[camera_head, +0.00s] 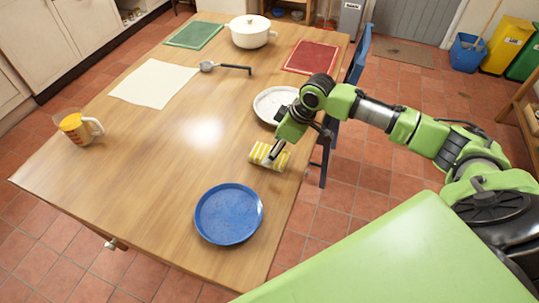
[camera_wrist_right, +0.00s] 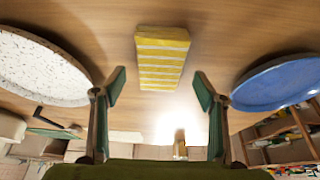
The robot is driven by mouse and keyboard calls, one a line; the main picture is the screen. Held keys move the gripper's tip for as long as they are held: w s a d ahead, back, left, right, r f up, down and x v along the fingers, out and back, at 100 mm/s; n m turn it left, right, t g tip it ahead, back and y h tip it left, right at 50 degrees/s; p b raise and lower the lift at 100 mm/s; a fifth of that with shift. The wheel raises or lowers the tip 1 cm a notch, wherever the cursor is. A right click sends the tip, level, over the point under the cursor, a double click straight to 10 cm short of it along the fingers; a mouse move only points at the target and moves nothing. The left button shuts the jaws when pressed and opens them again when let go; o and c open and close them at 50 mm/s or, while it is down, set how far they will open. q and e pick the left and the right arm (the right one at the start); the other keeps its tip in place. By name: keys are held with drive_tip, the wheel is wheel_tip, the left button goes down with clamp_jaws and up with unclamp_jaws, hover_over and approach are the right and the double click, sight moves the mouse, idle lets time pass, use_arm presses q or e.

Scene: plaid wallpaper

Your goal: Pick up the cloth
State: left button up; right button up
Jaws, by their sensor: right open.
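The cloth (camera_head: 268,156) is a folded yellow-and-white striped piece lying on the wooden table (camera_head: 150,180) near its right edge. In the right wrist view the cloth (camera_wrist_right: 162,58) lies ahead of the fingertips, centred between them. My right gripper (camera_head: 275,150) is just above the cloth in the head view, partly covering its edge. In the wrist view my right gripper (camera_wrist_right: 161,88) is open, with nothing between its fingers. My left gripper is not in view.
A blue plate (camera_head: 228,214) lies nearer than the cloth, and a speckled white plate (camera_head: 268,105) lies beyond it, partly behind my arm. A blue chair (camera_head: 359,55) is beside the table.

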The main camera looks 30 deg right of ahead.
drive_tip(key=shift+x, duration=1.55)
drive_tip(key=c, duration=0.3)
drive_tip(key=shift+d, duration=0.1)
drive_tip(key=c, duration=0.9)
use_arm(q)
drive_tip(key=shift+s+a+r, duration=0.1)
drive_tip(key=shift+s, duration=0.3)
use_arm(e)
drive_tip(key=shift+r, duration=0.1)
